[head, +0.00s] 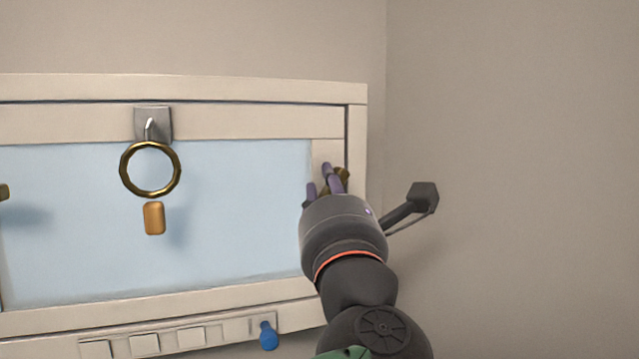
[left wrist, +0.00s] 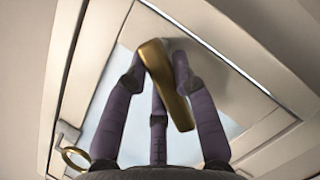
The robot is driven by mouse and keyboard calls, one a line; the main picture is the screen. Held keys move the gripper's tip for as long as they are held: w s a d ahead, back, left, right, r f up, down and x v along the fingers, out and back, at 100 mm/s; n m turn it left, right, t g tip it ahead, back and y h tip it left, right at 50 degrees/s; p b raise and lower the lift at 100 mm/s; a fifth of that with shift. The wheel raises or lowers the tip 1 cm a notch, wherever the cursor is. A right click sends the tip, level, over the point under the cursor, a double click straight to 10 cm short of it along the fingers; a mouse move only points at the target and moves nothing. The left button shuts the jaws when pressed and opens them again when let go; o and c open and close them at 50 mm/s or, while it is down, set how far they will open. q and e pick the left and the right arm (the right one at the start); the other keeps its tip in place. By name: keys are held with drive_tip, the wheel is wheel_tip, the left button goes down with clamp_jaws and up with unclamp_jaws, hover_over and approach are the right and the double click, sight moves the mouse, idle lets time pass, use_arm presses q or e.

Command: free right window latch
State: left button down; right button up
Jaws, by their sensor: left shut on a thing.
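The right window latch is a brass handle (head: 343,174) on the right side of the cream window frame. In the head view my left gripper (head: 330,182) covers much of it. In the left wrist view the brass latch (left wrist: 166,82) lies between the purple-grey fingers of my left gripper (left wrist: 158,78), which is shut on it. The latch's mount is partly hidden by the fingers. The window (head: 235,127) has a pale blue pane. My right gripper is not in view.
A brass ring (head: 150,196) hangs at a grey hook plate (head: 167,124), with an orange tag (head: 154,219) below it. Another brass piece (head: 3,192) shows at the left edge. A blue knob (head: 268,336) sits on the lower rail. Plain wall lies right of the window.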

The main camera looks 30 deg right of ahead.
use_arm(q)
drive_tip(key=m, duration=0.1)
drive_tip(key=m+g+p, duration=0.1)
drive_tip(key=m+p, duration=0.1)
drive_tip(key=shift+w+a+r+m+h, duration=0.1)
drive_tip(key=shift+a+r+m+h, duration=0.15)
drive_tip(key=shift+r+m+h, duration=0.15)
drive_tip(key=shift+r+m+g+h+p, duration=0.1)
drive_tip(key=shift+m+g+h+p, duration=0.25)
drive_tip(key=shift+m+g, duration=0.45)
drive_tip(key=m, duration=0.3)
drive_tip(key=shift+a+r+g, duration=0.1)
drive_tip(key=shift+r+g, duration=0.05)
drive_tip(key=shift+g, duration=0.15)
drive_tip(key=shift+r+m+g, duration=0.2)
drive_tip(key=shift+m+g, duration=0.25)
drive_tip(key=shift+m, duration=0.7)
drive_tip(key=shift+r+m+g, duration=0.2)
drive_tip(key=shift+m+g, duration=0.25)
drive_tip(key=shift+m, duration=0.7)
drive_tip(key=c, duration=1.3)
unclamp_jaws()
drive_tip(key=shift+o, duration=0.2)
